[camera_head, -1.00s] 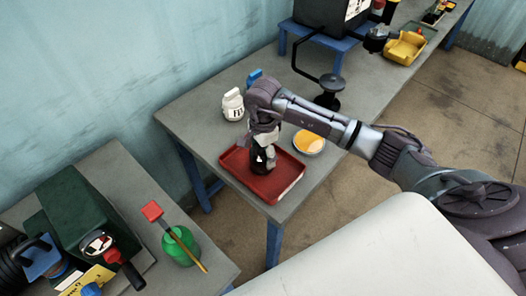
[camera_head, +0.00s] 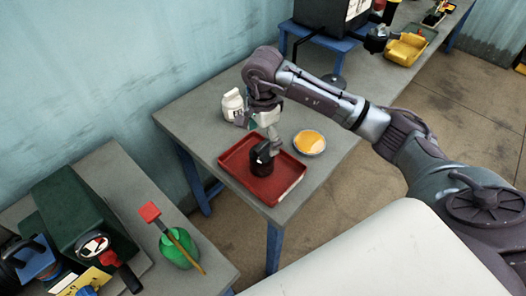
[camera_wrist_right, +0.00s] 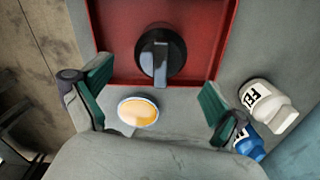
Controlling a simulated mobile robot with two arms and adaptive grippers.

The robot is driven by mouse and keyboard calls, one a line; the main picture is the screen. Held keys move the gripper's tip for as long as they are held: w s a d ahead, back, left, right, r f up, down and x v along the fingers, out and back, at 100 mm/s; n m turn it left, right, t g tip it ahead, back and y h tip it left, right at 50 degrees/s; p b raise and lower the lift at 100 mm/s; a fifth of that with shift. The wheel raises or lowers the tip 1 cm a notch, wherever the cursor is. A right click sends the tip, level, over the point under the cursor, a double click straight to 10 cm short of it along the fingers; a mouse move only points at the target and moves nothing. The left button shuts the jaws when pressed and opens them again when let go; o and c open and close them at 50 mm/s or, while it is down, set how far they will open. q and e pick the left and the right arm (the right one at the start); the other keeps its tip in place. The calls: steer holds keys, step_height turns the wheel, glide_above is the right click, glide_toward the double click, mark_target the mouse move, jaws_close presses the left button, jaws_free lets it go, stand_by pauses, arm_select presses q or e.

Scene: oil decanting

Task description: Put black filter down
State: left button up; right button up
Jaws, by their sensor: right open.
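The black filter (camera_head: 262,160) stands in the red tray (camera_head: 236,158) on the grey table in the head view. In the right wrist view the filter (camera_wrist_right: 160,54) shows from above with a bar-shaped grip across its top, inside the red tray (camera_wrist_right: 208,40). My right gripper (camera_head: 264,132) is open and empty, above the filter and apart from it. In the wrist view its two green-padded fingers (camera_wrist_right: 153,100) are spread wide, with the filter between and beyond them. My left gripper is not in view.
A round dish of yellow-orange liquid (camera_head: 309,142) stands right of the tray. A white labelled bottle (camera_head: 232,104) stands behind it; a blue bottle (camera_wrist_right: 249,142) shows in the wrist view. A second table at left holds a green container (camera_head: 180,248) and a dark green machine (camera_head: 78,215).

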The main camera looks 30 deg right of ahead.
steer(key=shift+r+b, duration=0.4)
steer(key=shift+r, duration=2.3)
